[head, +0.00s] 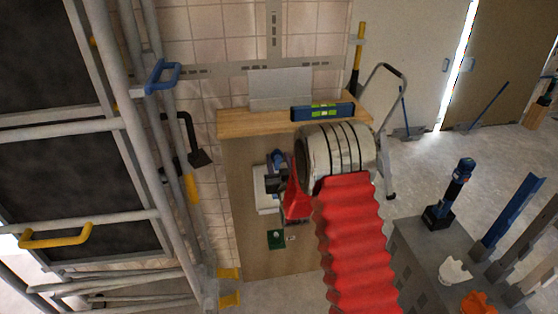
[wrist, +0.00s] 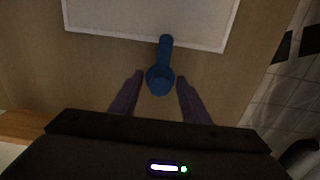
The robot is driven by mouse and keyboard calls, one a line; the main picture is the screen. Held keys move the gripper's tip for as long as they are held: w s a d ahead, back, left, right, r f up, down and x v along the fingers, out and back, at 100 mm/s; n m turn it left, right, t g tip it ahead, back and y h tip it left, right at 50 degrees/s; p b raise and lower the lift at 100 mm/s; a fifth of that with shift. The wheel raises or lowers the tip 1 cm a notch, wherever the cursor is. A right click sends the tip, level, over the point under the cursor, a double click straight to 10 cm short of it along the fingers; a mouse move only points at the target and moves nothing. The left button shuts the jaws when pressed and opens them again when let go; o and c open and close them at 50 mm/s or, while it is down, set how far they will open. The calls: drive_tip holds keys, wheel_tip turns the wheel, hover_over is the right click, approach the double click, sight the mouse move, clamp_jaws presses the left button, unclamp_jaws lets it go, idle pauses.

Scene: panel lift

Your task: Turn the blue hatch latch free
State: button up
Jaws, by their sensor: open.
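The blue hatch latch (wrist: 161,70) is a round knob with a short bar in the wrist view. Its bar lies over the lower edge of a pale hatch panel (wrist: 150,20) in a wooden board. My gripper (wrist: 160,80) is open, with one purple finger on each side of the round knob and gaps showing on both sides. I cannot tell how deep the fingers reach. In the head view the latch (head: 277,156) shows as a small blue spot by the pale hatch panel (head: 264,203), which my gripper and arm partly hide.
A wooden shelf (head: 240,123) juts out above the hatch, with a blue spirit level (head: 322,112) on it. Scaffold-like grey rails (head: 178,230) stand at the left. A small step ladder (head: 390,165) stands at the right. A green block (head: 276,240) is on the board below.

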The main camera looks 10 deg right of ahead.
drive_tip(key=shift+w, duration=0.15)
drive_tip(key=c, duration=1.1)
